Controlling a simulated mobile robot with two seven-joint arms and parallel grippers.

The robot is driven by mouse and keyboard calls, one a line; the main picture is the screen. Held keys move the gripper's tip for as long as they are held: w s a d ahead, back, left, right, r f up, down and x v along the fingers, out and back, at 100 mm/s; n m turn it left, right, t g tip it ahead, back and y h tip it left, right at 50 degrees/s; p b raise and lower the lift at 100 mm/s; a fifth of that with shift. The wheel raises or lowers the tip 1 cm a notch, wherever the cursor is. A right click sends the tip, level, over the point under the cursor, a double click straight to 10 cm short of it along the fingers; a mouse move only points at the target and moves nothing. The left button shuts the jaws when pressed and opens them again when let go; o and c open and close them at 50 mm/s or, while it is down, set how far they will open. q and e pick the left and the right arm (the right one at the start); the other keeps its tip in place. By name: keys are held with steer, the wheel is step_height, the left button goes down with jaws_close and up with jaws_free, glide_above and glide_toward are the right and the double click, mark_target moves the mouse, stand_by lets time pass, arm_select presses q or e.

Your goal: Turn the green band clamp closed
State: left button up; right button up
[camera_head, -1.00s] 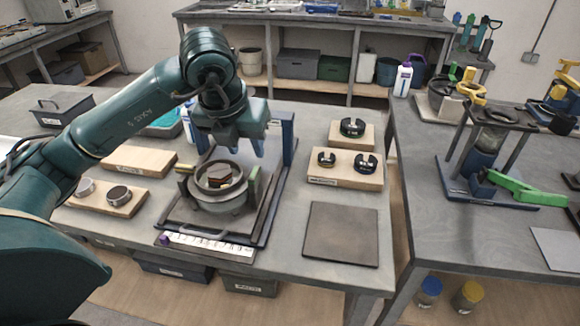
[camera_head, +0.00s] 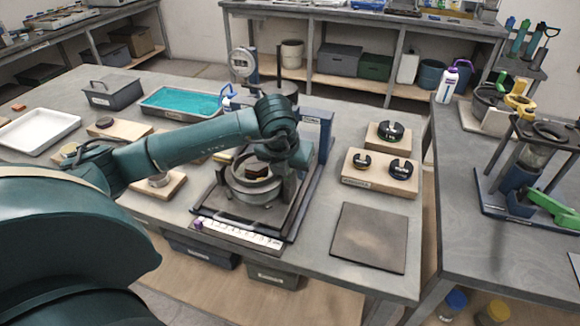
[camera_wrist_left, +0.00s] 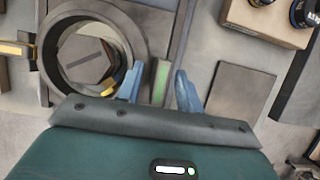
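The round metal pot (camera_head: 252,188) stands on a dark framed base, with a brown block inside it. The green clamp lever (camera_wrist_left: 161,82) stands at the right side of the pot's ring in the left wrist view. My left gripper (camera_wrist_left: 160,88) is open, with one blue finger on each side of the green lever and a gap visible at both. In the head view my left gripper (camera_head: 291,188) is low at the pot's right side and hides the green lever. A yellow lever (camera_wrist_left: 18,48) sits at the ring's left side. My right gripper is not in view.
Right of the frame are a wooden block with black knobs (camera_head: 355,182) and a flat dark plate (camera_head: 370,237). A labelled strip (camera_head: 238,233) lies along the base's front. A blue upright (camera_head: 318,130) rises behind. Another stand with a green handle (camera_head: 550,208) is on the right table.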

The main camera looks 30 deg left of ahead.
arm_select(q)
steer(key=shift+c, duration=0.3)
jaws_close()
